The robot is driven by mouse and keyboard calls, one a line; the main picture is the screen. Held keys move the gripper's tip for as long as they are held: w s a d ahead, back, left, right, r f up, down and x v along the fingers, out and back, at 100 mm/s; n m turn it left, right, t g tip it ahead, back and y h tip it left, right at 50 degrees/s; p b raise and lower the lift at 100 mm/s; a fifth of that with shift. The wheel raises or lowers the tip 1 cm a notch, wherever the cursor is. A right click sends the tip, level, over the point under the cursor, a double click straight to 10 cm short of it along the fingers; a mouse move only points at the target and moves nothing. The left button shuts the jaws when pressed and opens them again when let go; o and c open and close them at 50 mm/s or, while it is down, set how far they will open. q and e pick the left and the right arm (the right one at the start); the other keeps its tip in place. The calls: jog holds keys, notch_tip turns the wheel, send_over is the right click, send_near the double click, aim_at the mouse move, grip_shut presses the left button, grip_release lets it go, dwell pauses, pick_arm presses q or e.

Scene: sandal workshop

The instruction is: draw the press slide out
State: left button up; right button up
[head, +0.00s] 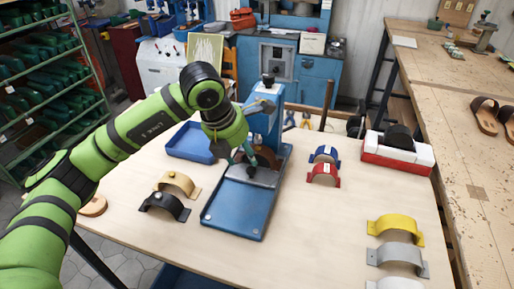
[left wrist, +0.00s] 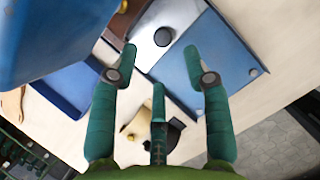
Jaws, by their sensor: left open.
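The blue press (head: 265,122) stands on the table with a flat blue base plate (head: 238,207) in front. The press slide (left wrist: 178,17) is a pale grey plate in the left wrist view, lying on the blue base. It carries a round dark knob (left wrist: 163,37), which also shows in the head view (head: 251,171). My left gripper (head: 247,155) is over the slide, close to the knob. Its green fingers (left wrist: 160,65) are open, with the knob apart from them. A brown piece (head: 266,157) sits under the press, partly hidden. My right gripper is out of view.
Tan (head: 178,184) and black (head: 165,205) straps lie left of the base, and a blue tray (head: 190,143) behind. Blue (head: 325,154) and red (head: 323,174) straps lie right. Yellow (head: 396,229) and grey ones lie front right. Bare tabletop lies in front.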

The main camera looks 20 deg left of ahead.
aim_at(250, 169)
pick_arm(q)
jog(key=p+x, duration=0.1)
jog(key=x, duration=0.2)
jog(key=shift+s+d+f+p, duration=0.15)
jog(key=shift+s+f+p, duration=0.15)
jog(key=shift+f+p, duration=0.05)
jog(key=shift+x, duration=1.15)
jog(key=shift+w+f+p, duration=0.2)
jog(key=shift+w+p, duration=0.1)
jog(key=shift+f, duration=0.1)
grip_shut()
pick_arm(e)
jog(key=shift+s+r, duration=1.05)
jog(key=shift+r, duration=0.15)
